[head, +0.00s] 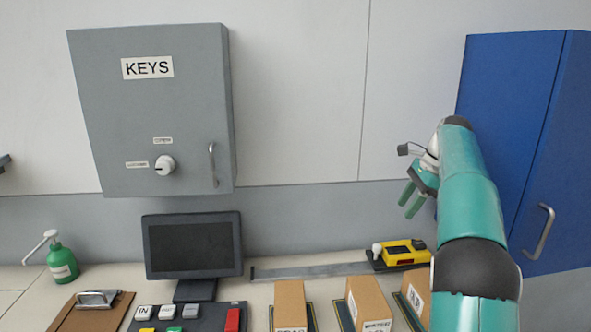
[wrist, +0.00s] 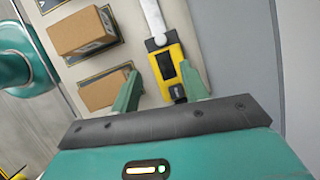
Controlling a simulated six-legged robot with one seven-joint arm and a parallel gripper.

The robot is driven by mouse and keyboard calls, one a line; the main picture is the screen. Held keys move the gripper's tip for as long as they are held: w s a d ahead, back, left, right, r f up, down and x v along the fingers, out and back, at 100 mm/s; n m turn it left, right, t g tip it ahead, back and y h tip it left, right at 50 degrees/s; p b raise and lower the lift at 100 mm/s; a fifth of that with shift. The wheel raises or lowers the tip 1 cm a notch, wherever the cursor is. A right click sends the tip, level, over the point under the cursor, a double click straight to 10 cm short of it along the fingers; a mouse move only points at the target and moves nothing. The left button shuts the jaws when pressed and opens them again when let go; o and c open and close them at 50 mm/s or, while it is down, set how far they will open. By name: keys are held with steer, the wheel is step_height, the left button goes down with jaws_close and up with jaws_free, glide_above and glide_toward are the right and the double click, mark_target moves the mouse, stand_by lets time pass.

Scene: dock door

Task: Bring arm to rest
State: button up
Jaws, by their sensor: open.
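My gripper (head: 411,199) is at the end of my teal arm, raised at the right of the head view, in front of the wall and left of the blue cabinet. Its two green fingers are apart with nothing between them. In the wrist view my gripper (wrist: 161,90) points down toward the counter. A yellow and black device (head: 405,252) lies on the counter below it; it also shows in the wrist view (wrist: 168,67), beyond the fingers and apart from them.
A blue cabinet (head: 509,110) stands close at the right. A grey KEYS cabinet (head: 150,105) hangs at the left, door shut. A monitor (head: 193,247), several cardboard boxes (head: 290,302), a green pump bottle (head: 62,264) and a clipboard (head: 91,313) occupy the counter. The wall between the cabinets is clear.

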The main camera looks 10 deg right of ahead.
steer(key=s+a+r+n+t+h, duration=0.1)
steer(key=s+a+r+n, duration=0.1)
steer(key=s+a+n, duration=0.35)
steer(key=s+a+r+n+t+h, duration=0.1)
steer(key=s+a+r+n, duration=0.2)
steer(key=s+a, duration=0.5)
steer(key=s+a+f+n, duration=0.2)
steer(key=s+f+n, duration=0.1)
steer(key=s, duration=0.4)
steer(key=s+a+f+n+t+h, duration=0.1)
steer(key=s+a+f+n, duration=0.2)
steer(key=s, duration=0.4)
steer(key=s+a+f+n+t+h, duration=0.1)
steer(key=s+a+f+n, duration=0.2)
steer(key=s+f+n, duration=0.2)
steer(key=s+f, duration=0.2)
steer(key=shift+s, duration=0.4)
